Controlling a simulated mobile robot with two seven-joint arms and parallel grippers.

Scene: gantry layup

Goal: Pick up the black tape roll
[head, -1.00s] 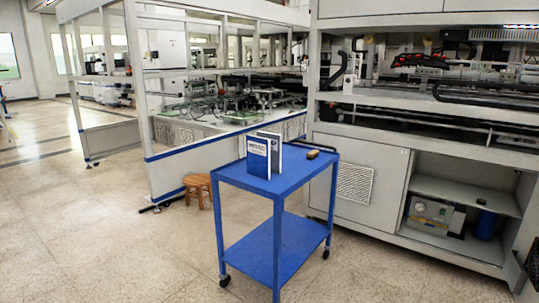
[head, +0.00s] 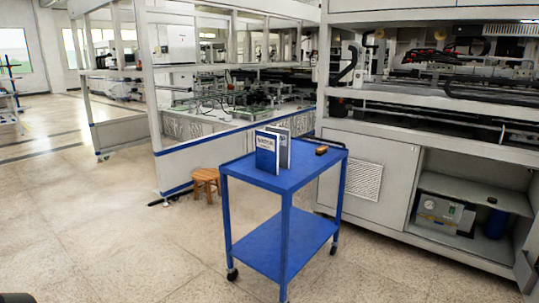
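I cannot make out a black tape roll in the head view. A blue two-shelf cart (head: 243,172) stands in the middle. On its top are two upright books or binders, a blue-and-white one (head: 267,158) in front and a grey one (head: 286,150) behind. A small brown and dark object (head: 321,150) lies near the far right edge of the top; it is too small to identify.
A wooden stool (head: 206,181) stands left of the cart. A large grey machine cabinet (head: 382,160) with an open lower compartment holds a gauge unit (head: 438,211) and a blue cylinder (head: 496,223). The floor (head: 110,235) at the left and front is clear.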

